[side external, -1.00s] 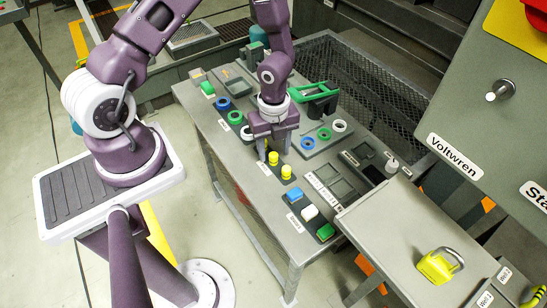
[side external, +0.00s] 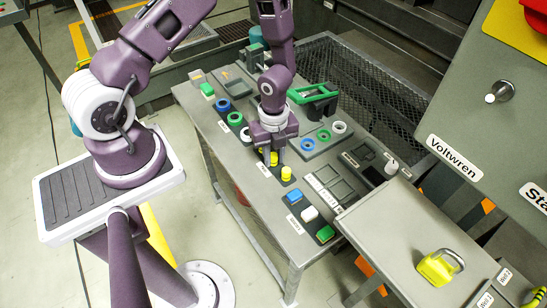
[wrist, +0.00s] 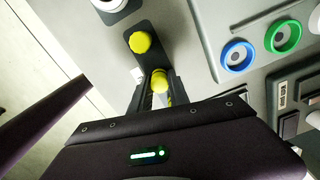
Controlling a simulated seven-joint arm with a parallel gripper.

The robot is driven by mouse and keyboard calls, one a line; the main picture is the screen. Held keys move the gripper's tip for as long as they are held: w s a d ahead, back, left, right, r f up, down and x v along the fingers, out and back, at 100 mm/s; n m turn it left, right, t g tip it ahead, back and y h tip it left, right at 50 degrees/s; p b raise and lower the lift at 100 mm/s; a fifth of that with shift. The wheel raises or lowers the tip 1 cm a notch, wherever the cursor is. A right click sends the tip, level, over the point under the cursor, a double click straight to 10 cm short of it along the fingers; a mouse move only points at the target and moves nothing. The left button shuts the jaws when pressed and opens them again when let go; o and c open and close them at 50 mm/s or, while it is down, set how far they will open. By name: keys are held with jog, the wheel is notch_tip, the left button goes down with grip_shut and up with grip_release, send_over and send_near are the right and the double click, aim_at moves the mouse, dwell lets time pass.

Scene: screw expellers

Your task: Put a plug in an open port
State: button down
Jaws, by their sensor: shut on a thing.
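Two yellow plugs stand on a dark plate on the grey table. My gripper (side external: 270,157) is low over the plate, shut on the rear yellow plug (side external: 274,158). In the wrist view this held plug (wrist: 160,80) shows between the fingertips (wrist: 162,97). The other yellow plug (side external: 286,173) stands free beside it and shows in the wrist view (wrist: 140,42). On the right plate are a blue ring (side external: 308,143), a green ring (side external: 324,135) and a white ring (side external: 340,127). I cannot tell whether the held plug is clear of the plate.
Blue (side external: 293,196), white (side external: 310,213) and green (side external: 325,232) blocks stand near the front edge. A row with more coloured rings (side external: 234,118) lies to the left. A green-handled object (side external: 314,93) stands behind the right rings. Trays (side external: 326,182) lie to the right.

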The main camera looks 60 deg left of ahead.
jog(key=r, duration=0.9)
jog(key=shift+w, duration=0.3)
jog(key=w+n, duration=0.2)
jog(key=w, duration=0.3)
jog(key=w+d+n, duration=0.1)
jog(key=w+n, duration=0.1)
jog(key=w, duration=0.3)
jog(key=w+n, duration=0.2)
jog(key=w, duration=0.4)
jog(key=shift+w+d+f, duration=0.1)
jog(key=shift+d+f, duration=0.15)
jog(key=shift+f, duration=0.15)
send_over(324, 137)
jog(key=shift+d+f, duration=0.1)
jog(key=shift+f, duration=2)
jog(key=shift+f, duration=0.55)
jog(key=shift+f, duration=0.3)
